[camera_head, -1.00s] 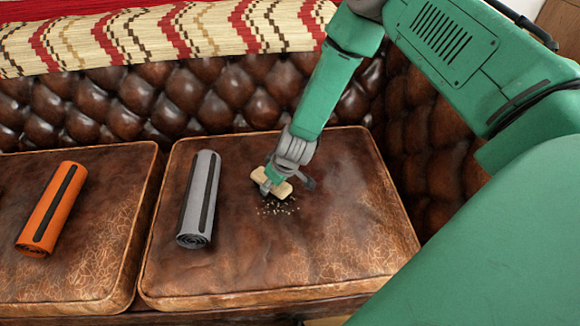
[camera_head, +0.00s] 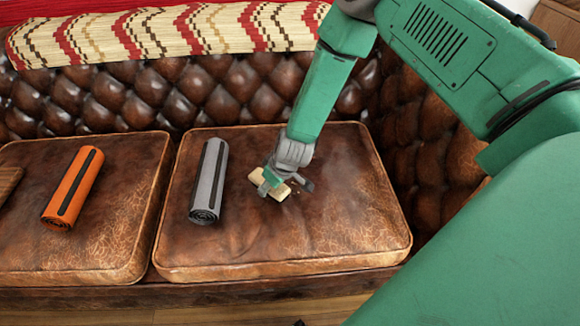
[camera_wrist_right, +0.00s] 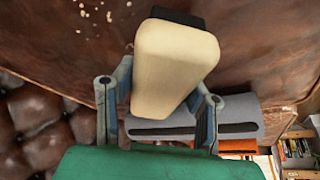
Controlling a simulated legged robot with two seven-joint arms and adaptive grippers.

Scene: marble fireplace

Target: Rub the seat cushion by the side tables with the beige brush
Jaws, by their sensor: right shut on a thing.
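My right gripper (camera_head: 273,181) is shut on the beige brush (camera_head: 282,193), down at the right seat cushion (camera_head: 335,225). The brown leather cushion has a cracked, worn surface. In the right wrist view the brush (camera_wrist_right: 175,65) sits between the fingers of the gripper (camera_wrist_right: 160,100), with its dark bristle end (camera_wrist_right: 178,17) toward the cushion. I cannot tell how firmly the bristles touch. Pale crumbs (camera_wrist_right: 98,15) lie on the leather near the brush. In the head view only a few specks show beside it. My left gripper is not in view.
A grey roll (camera_head: 209,180) lies on the same cushion, left of the brush. An orange roll (camera_head: 72,188) lies on the left cushion (camera_head: 115,235). The tufted backrest (camera_head: 215,92) and a patterned throw (camera_head: 170,35) stand behind. The cushion's front right is clear.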

